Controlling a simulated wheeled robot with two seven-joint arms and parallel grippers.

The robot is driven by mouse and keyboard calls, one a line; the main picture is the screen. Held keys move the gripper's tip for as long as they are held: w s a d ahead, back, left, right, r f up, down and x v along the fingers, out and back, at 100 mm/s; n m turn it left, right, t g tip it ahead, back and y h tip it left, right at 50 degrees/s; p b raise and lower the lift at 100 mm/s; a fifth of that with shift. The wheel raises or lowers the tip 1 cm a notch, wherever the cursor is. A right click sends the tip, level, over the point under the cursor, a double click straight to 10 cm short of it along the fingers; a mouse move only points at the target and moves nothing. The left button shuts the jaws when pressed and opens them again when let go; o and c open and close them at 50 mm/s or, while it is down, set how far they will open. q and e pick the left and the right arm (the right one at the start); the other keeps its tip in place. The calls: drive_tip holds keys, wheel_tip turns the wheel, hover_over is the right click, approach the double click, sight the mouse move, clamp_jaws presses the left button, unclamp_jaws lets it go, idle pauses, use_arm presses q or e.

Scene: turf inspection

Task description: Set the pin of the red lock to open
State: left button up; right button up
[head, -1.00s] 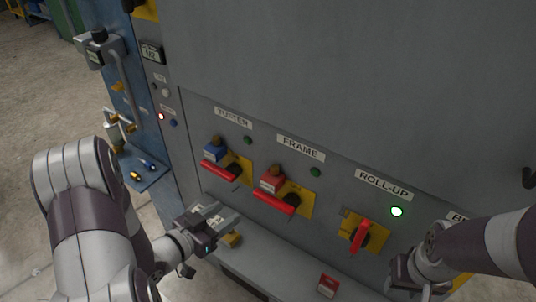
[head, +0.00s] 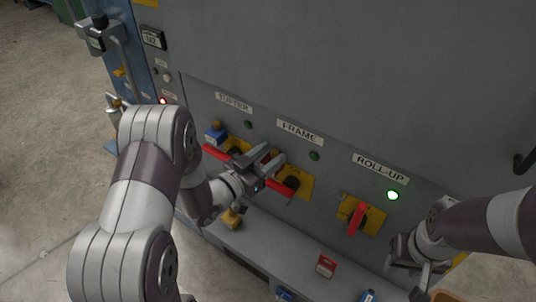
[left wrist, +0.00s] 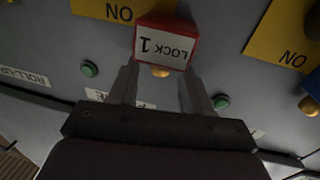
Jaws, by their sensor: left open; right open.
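The red lock (left wrist: 178,47), with a white label reading LOCK 1, is near the top centre of the left wrist view. Its brass-coloured pin (left wrist: 160,71) shows at the edge nearest my gripper. In the head view my left gripper mostly hides the lock at the FRAME switch. My left gripper (head: 270,163) is open, its fingers reaching to either side of the pin; contact cannot be told. It also shows in the left wrist view (left wrist: 161,80). My right gripper (head: 418,284) is open and empty at the lower right, below the ROLL-UP switch.
A blue lock (head: 215,133) hangs at the TUFTER switch, left of my left gripper. The ROLL-UP switch (head: 357,217) has a red handle and a lit green lamp (head: 392,196) above it. A red item with a white label (head: 326,265) lies on the ledge below.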

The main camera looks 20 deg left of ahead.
use_arm(q)
clamp_jaws()
wheel_tip(320, 180, up, 2)
drive_tip(key=shift+p, duration=0.65)
drive_tip(key=shift+f, duration=0.1)
unclamp_jaws()
